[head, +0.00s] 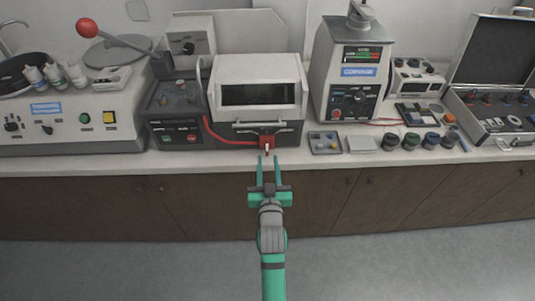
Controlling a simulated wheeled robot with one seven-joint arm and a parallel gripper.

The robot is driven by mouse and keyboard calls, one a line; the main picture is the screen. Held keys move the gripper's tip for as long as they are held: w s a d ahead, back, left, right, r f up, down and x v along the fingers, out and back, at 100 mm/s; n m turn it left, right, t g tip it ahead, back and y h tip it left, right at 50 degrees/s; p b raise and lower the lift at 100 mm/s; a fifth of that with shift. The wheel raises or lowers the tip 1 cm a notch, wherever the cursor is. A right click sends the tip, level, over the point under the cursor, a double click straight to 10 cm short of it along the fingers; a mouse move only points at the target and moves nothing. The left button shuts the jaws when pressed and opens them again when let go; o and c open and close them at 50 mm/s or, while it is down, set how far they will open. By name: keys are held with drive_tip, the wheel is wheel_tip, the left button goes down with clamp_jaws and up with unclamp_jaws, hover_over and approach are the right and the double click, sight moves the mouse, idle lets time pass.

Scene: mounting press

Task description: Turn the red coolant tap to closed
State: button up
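The red coolant tap (267,142) is at the front of the white-hooded machine (258,68), low and near the counter's front edge. A red hose runs to it from the left. A small pale tip shows just below the red body; I cannot tell the handle's exact setting. My gripper (267,158) is on a green arm reaching up from the bottom of the head view. Its two green fingers are apart, pointing at the tap, one on each side of the pale tip. Nothing shows held between them, and I cannot tell whether they touch the tap.
A small tray of parts (324,143) and several dark jars (390,142) stand on the counter right of the tap. The control box (174,112) is left of it. The counter's front edge (225,164) lies beneath the fingers. Open floor is in front.

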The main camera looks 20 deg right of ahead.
sight(267, 150)
drive_tip(key=shift+x, duration=2.3)
clamp_jaws()
